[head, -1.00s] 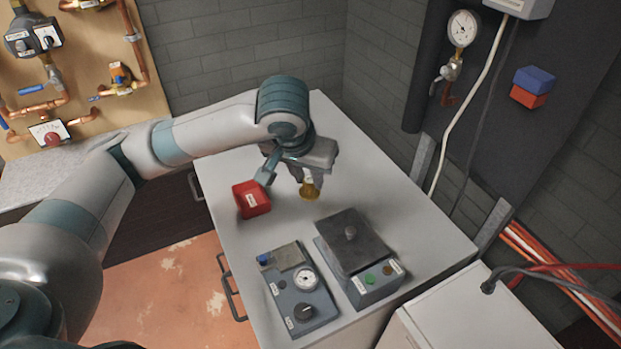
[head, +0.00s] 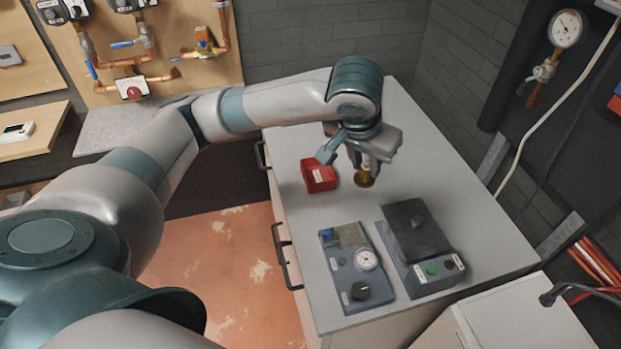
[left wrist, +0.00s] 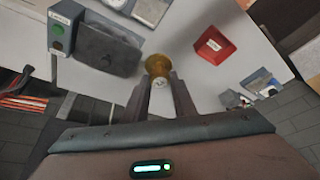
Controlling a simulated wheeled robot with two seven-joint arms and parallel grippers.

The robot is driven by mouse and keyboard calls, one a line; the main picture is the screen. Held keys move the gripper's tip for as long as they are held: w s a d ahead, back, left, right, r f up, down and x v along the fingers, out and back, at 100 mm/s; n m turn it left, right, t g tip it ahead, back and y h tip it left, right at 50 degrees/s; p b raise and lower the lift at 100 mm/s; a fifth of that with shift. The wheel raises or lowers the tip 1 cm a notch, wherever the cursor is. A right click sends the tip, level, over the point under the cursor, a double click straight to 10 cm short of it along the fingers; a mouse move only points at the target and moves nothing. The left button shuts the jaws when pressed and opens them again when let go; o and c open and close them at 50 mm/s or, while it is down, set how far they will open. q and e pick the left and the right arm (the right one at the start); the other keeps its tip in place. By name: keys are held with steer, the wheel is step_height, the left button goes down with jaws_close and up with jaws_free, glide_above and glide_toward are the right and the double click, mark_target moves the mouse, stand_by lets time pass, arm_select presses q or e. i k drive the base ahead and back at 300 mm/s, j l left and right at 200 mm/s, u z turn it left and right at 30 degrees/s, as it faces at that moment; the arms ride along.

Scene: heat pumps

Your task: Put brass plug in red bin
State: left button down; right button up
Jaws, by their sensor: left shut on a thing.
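The brass plug (head: 365,178) is a small gold-coloured round piece, held between the fingers of my left gripper (head: 368,165) over the worktop. In the left wrist view the plug (left wrist: 158,66) sits at the fingertips of my left gripper (left wrist: 160,82), which is shut on it. The red bin (head: 319,178) stands on the worktop just left of the plug in the head view. In the left wrist view the red bin (left wrist: 214,46) is right of the plug, apart from it. My right gripper is not in view.
A grey device with a gauge (head: 358,270) and a box with a dark lid and green button (head: 418,245) stand on the worktop (head: 450,190) nearer me. A white cabinet (head: 520,320) adjoins at the right. The worktop behind the plug is clear.

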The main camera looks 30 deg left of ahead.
mark_target(318, 177)
steer(key=k+j+z, duration=0.2)
steer(key=j, duration=0.25)
steer(key=k+j+z, duration=0.2)
steer(key=j, duration=0.25)
steer(key=k+j+z, duration=0.2)
steer(key=j, duration=0.2)
steer(key=j+z, duration=0.3)
steer(key=j, duration=0.3)
steer(key=j+z, duration=0.25)
steer(key=j, duration=0.35)
steer(key=k+j+z, duration=0.1)
steer(key=j+z, duration=0.2)
steer(key=j, duration=0.25)
steer(key=i+j+z, duration=0.15)
steer(key=j, duration=0.25)
steer(key=i+j+z, duration=0.15)
steer(key=j, duration=0.3)
steer(key=j+z, duration=0.15)
steer(key=j, duration=0.3)
steer(key=i, duration=0.05)
